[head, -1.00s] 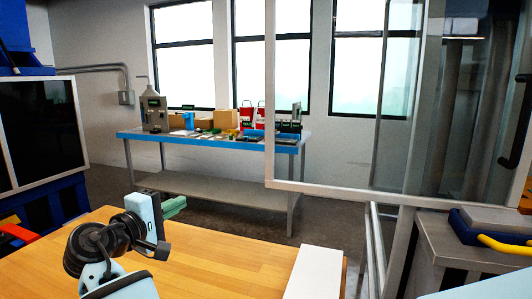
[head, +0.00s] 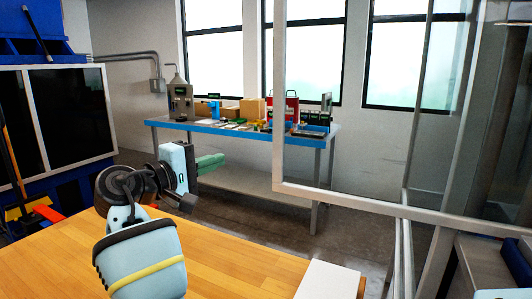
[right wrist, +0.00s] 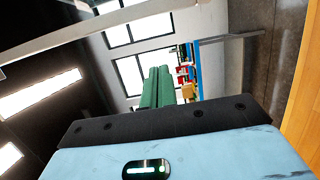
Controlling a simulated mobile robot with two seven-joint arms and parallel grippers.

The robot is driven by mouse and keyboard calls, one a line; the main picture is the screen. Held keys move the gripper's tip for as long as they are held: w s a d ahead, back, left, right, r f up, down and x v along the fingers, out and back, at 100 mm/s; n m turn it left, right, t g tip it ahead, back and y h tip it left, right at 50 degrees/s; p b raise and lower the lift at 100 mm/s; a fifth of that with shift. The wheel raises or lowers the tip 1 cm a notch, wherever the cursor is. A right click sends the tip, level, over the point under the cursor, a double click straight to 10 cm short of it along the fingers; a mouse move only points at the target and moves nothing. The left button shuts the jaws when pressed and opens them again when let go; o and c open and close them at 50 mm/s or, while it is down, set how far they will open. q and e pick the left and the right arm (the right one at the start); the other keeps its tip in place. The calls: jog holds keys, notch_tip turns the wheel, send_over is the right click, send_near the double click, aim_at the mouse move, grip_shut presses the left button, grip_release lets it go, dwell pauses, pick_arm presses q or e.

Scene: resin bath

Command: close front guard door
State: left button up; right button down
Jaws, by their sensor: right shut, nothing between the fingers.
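A clear guard door panel in a pale grey frame (head: 340,200) stands at the right of the head view. I see its left upright and bottom rail; its top is out of view. In the right wrist view, a pale frame bar (right wrist: 90,32) crosses the upper left; I cannot tell if it is the same door. My right gripper (head: 210,163) is left of the panel, above the wooden table, apart from the frame in the picture. Its green fingers are shut and empty, and also show in the right wrist view (right wrist: 157,87). My left gripper is not in view.
A wooden table (head: 230,255) is in front, with a white slab (head: 328,282) at its right edge. A blue-topped bench (head: 225,128) with boxes and tools stands by the windows. A blue cabinet with dark panels (head: 70,115) is at the left. Open floor lies between.

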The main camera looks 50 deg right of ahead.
jog(key=s+d+p, duration=0.1)
jog(key=s+d, duration=0.2)
jog(key=d, duration=0.8)
jog(key=shift+s+p, duration=0.25)
jog(key=shift+p, duration=0.05)
jog(key=shift+s+d, duration=0.1)
jog(key=shift+d, duration=0.05)
